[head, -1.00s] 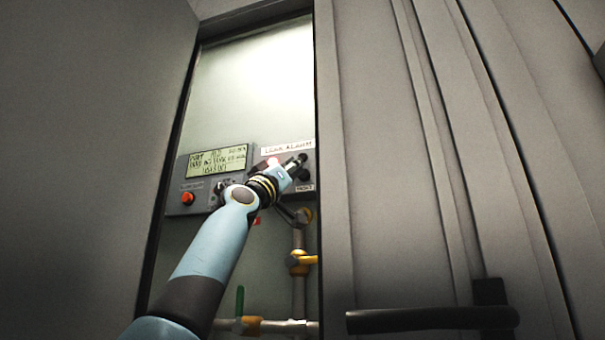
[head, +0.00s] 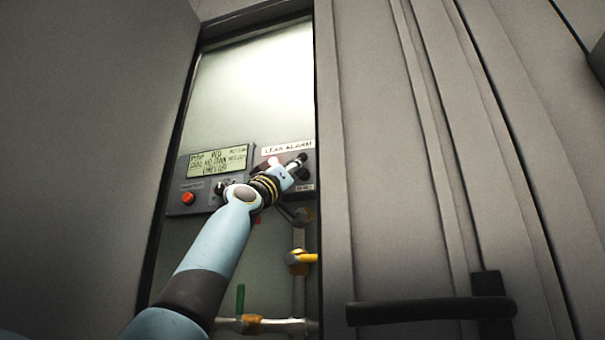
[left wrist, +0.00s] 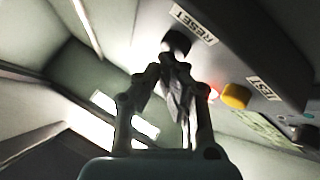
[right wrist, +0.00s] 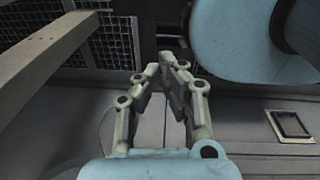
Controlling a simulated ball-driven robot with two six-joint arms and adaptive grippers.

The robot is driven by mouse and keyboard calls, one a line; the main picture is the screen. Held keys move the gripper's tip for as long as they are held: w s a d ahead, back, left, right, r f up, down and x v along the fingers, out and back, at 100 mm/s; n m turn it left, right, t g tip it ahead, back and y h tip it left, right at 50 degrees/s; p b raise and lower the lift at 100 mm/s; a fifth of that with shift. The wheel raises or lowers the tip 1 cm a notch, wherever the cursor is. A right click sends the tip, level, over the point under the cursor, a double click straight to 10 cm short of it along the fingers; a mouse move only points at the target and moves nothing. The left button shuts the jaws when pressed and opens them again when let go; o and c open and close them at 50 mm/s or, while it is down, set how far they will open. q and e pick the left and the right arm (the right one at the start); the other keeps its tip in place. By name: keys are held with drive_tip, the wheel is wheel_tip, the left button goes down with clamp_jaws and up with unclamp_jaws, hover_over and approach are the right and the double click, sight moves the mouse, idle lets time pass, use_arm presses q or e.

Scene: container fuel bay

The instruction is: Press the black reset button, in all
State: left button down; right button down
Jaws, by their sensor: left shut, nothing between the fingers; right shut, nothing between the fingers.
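The black reset button (left wrist: 176,41) sits beside the RESET label (left wrist: 194,25) on the grey alarm box in the left wrist view. My left gripper (left wrist: 172,68) is shut and empty, its fingertips right below the button in that view. I cannot tell whether they touch it. In the head view my left gripper (head: 291,168) is in front of the LEAK ALARM box (head: 309,174) and hides part of it. My right gripper (right wrist: 172,68) is shut and empty, away from the box, and shows only in the right wrist view.
A red lamp (head: 274,161) glows on the box; a yellow TEST button (left wrist: 235,96) is near it. Left of it is a display panel (head: 218,161) with an orange-red button (head: 188,198). Pipes with a yellow valve handle (head: 302,257) run below. Grey doors (head: 400,150) flank the opening.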

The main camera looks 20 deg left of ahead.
use_arm(q)
drive_tip(key=shift+w, duration=0.1)
idle(0.6)
drive_tip(key=shift+s+p, duration=0.7)
drive_tip(key=shift+s, duration=0.2)
